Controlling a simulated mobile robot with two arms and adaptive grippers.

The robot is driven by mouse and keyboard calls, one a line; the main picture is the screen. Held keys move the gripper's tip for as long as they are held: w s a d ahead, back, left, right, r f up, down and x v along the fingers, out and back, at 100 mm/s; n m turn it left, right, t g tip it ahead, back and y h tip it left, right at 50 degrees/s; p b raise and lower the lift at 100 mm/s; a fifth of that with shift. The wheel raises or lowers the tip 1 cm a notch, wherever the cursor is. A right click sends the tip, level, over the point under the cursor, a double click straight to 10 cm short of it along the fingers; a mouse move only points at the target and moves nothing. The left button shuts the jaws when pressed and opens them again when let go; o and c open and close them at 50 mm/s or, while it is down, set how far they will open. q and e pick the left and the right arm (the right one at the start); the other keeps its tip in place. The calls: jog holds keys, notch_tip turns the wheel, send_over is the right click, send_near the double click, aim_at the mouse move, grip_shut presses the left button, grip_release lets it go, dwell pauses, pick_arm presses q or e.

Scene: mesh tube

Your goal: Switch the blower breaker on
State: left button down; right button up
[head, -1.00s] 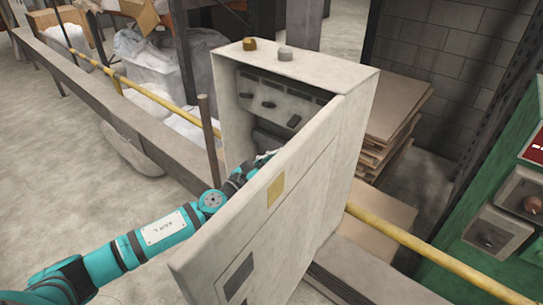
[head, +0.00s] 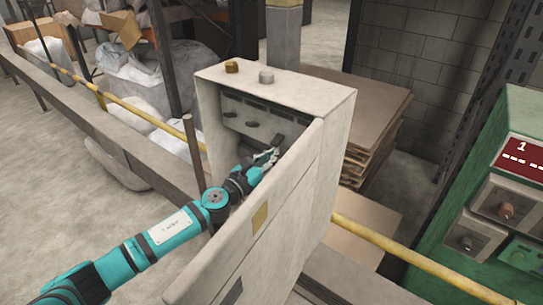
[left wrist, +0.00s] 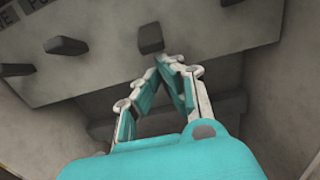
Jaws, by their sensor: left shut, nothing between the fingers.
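The grey breaker cabinet (head: 335,110) stands open, with its door (head: 255,225) swung toward me. Inside is a panel with a row of dark switches, including a left one (head: 229,114), a middle one (head: 251,124) and a right one (head: 277,140). My left gripper (head: 272,154) is inside the cabinet, shut and empty, close to the right switch. In the left wrist view its fingertips (left wrist: 170,62) meet just below a dark switch (left wrist: 150,38); I cannot tell whether they touch it. The labels are cut off or too small to tell which is the blower. My right gripper is out of view.
The open door stands close on the right of my left forearm. A thin brown post (head: 194,150) rises on its left. A yellow rail (head: 430,265) runs behind the cabinet. A green machine (head: 520,125) with knobs stands at right, cardboard stacks (head: 375,115) behind.

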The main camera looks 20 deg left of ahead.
pick_arm(q)
jog(key=shift+s+a+r, duration=0.1)
jog(key=shift+s+r, duration=0.15)
jog(key=shift+r, duration=0.05)
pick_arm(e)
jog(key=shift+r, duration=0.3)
